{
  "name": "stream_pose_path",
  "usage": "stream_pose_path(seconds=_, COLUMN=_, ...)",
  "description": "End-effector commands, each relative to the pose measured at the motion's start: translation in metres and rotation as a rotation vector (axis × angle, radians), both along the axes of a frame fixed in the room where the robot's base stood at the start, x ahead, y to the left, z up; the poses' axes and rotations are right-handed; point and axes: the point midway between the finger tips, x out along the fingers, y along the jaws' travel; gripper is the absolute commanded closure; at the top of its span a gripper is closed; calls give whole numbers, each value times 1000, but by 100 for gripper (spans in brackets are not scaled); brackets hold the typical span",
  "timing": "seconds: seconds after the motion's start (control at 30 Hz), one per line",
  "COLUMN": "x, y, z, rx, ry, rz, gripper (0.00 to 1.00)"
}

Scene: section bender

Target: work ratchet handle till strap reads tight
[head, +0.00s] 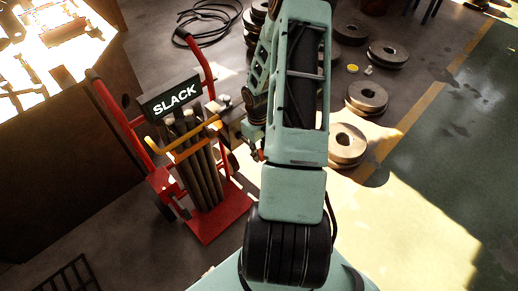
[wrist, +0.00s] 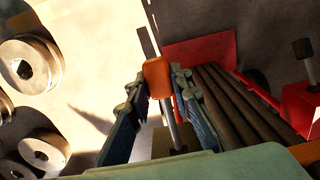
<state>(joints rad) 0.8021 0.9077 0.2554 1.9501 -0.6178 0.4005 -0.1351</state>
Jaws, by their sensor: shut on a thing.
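A dark sign (head: 172,97) on the red hand truck (head: 215,222) reads SLACK in white letters. A yellow-orange strap (head: 190,145) runs across the bundle of brown bars (head: 203,178) standing on the truck; the bars also show in the wrist view (wrist: 235,105). In the wrist view, my gripper (wrist: 156,84) has its blue fingers on either side of the orange grip of the ratchet handle (wrist: 158,70), shut on it. A metal rod runs down from the grip between the fingers. In the head view my arm hides much of the gripper and the ratchet.
Several metal rollers (head: 367,96) lie on the floor right of my arm. A coiled black cable (head: 205,22) lies behind the truck. A brown bench or cabinet (head: 65,150) stands at the left, and a dark grating (head: 70,278) lies at bottom left.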

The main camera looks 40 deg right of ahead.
Motion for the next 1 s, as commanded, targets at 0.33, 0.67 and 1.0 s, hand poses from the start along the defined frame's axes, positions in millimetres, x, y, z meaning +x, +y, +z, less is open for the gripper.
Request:
stream_pose_path(seconds=0.33, x=9, y=1, z=33, rx=-28, ry=304, rz=3, gripper=100)
stream_pose_path(seconds=0.67, x=15, y=2, z=51, rx=-42, ry=519, rz=1, gripper=100)
stream_pose_path(seconds=1.0, x=18, y=2, z=61, rx=-50, ry=615, rz=1, gripper=100)
